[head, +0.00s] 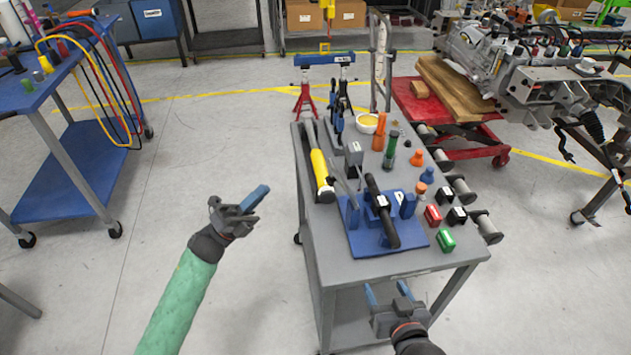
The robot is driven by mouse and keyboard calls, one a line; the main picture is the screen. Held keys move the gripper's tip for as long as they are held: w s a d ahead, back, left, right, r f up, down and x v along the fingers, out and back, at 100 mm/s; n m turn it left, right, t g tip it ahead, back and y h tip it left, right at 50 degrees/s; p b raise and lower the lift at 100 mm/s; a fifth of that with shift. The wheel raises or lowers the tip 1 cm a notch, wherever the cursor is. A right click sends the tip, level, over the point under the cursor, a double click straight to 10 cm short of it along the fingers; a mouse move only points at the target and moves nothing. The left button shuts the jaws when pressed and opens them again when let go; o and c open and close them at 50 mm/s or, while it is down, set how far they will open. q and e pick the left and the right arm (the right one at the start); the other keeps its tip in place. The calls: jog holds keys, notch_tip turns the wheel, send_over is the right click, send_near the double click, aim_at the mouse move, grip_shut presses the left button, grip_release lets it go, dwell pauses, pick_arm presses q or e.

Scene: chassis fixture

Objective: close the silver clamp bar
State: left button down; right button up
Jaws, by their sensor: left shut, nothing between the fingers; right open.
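The chassis fixture is a blue base plate (372,243) on the grey cart, with a black bar (381,210) lying across it in blue supports. A thin silver clamp bar (343,183) stands tilted up at the plate's left rear, leaning away from the black bar; it looks raised, though its hinge is too small to make out. My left gripper (256,197) is shut and empty, in the air left of the cart and apart from the fixture. My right gripper (386,290) is open and empty, in front of the cart's near edge, below the plate in the picture.
The grey cart top (325,245) also holds a yellow-and-black tool (321,175), a white bowl (368,123), and red (432,215) and green (445,239) blocks along the right. A blue cart (70,165) stands far left. The floor between the carts is clear.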

pick_arm(q)
notch_tip(320, 180, down, 6)
jog(key=m+g, duration=0.3)
jog(key=m, duration=0.5)
jog(key=m+g+p, duration=0.2)
jog(key=m+p, duration=0.1)
jog(key=m, duration=0.5)
send_near(328, 183)
pick_arm(e)
jog(key=s+d+f+g+h, duration=0.2)
jog(key=s+d+f+g, duration=0.2)
jog(key=s+f+g, duration=0.75)
pick_arm(q)
jog(key=p+x, duration=0.1)
jog(key=x, duration=0.1)
jog(key=p+x, duration=0.1)
jog(key=x, duration=0.1)
jog(key=w+p+x, duration=0.1)
jog(key=x, duration=0.1)
jog(key=shift+f+p, duration=0.3)
jog(key=shift+d, duration=0.35)
pick_arm(e)
notch_tip(328, 183, down, 19)
jog(key=s, duration=0.1)
jog(key=shift+d+r+h, duration=0.15)
jog(key=shift+r+h, duration=0.05)
jog(key=shift+h, duration=0.2)
